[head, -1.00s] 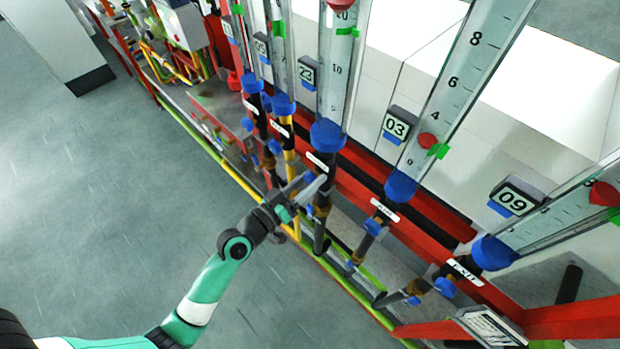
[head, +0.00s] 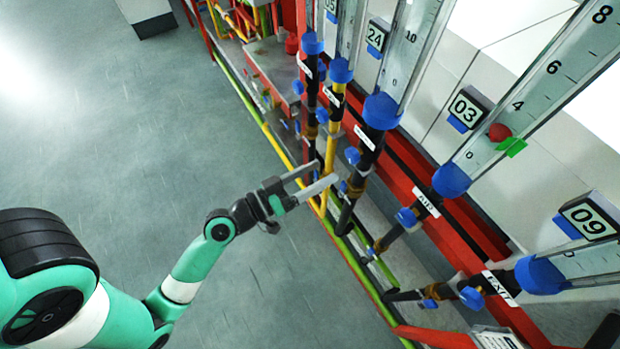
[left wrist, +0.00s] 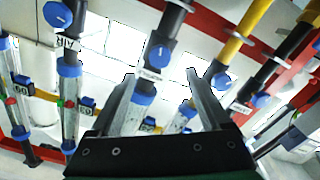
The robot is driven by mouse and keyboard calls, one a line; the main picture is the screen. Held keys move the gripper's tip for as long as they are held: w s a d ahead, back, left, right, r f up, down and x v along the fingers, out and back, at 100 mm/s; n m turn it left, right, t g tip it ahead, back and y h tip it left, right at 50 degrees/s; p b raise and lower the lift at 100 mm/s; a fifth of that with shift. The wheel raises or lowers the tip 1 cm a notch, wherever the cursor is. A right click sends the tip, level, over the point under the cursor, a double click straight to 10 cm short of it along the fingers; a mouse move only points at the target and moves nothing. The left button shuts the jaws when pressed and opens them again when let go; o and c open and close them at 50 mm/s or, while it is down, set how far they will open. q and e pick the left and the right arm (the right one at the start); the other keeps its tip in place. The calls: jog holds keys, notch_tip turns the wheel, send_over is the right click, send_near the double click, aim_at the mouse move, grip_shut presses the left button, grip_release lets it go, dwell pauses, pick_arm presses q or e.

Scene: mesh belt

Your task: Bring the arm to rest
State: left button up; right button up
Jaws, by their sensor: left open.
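My left gripper (head: 327,176) is open and empty in the head view. Its two fingers point right toward the row of pipes with blue valve knobs, and its arm comes in from the lower left. In the left wrist view the two fingers (left wrist: 160,95) stand apart with nothing held between them. A black pipe with a blue valve knob (left wrist: 160,52) shows beyond and between the fingers. From the head view I cannot tell whether a fingertip touches the yellow pipe (head: 331,150) behind it. My right gripper is in neither view.
Clear flow tubes with blue collars (head: 381,111) rise from the pipes along a red frame (head: 405,185). Small displays stand beside them, one reading 03 (head: 467,107) and one reading 09 (head: 588,217). The grey floor (head: 130,130) on the left is open.

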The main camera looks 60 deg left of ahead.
pick_arm(q)
jog(key=shift+s, duration=1.1)
